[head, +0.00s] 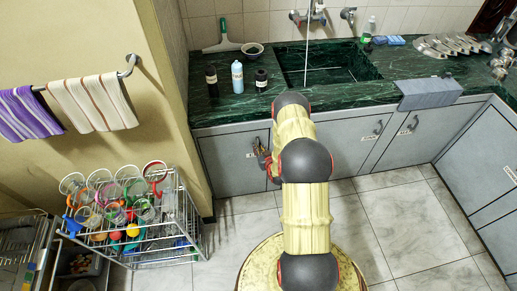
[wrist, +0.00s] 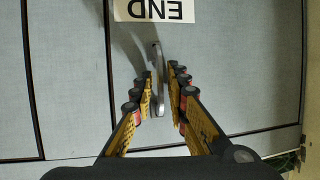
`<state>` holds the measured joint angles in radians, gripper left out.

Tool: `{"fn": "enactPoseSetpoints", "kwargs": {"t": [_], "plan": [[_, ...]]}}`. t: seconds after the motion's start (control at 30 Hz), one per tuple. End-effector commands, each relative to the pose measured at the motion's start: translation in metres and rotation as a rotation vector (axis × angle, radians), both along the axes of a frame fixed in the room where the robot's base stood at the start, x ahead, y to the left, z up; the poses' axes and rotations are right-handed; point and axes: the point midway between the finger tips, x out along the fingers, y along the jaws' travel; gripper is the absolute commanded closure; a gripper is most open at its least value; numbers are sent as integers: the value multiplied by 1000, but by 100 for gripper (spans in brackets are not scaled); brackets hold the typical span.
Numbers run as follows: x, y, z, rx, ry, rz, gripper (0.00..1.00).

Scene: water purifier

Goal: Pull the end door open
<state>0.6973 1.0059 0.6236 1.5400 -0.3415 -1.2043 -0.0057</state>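The end door (head: 228,165) is the grey leftmost cabinet door under the counter in the head view, and looks closed. The wrist view shows its surface (wrist: 220,90) with an upside-down white label reading END (wrist: 154,10). A curved metal handle (wrist: 158,80) stands out from the door. My gripper (wrist: 160,74) is open, with its yellow and black fingers on either side of the handle. The fingers do not look closed on it. In the head view my gripper (head: 262,158) is at the door's right side, partly hidden by my arm, and the handle cannot be made out.
A wire rack with cups (head: 150,232) stands on the floor left of the door. A green counter (head: 215,108) with bottles and a sink (head: 325,65) is above. Other grey cabinet doors (head: 345,135) lie to the right. Tiled floor (head: 395,225) in front is clear.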

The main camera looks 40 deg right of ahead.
Motion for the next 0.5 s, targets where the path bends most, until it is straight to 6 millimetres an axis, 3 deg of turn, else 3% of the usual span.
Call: {"fn": "enactPoseSetpoints", "kwargs": {"t": [0.13,0.4,0.5], "plan": [[0,0,0,0,0,0,84],[0,0,1,0,0,0,99],[0,0,1,0,0,0,100]]}}
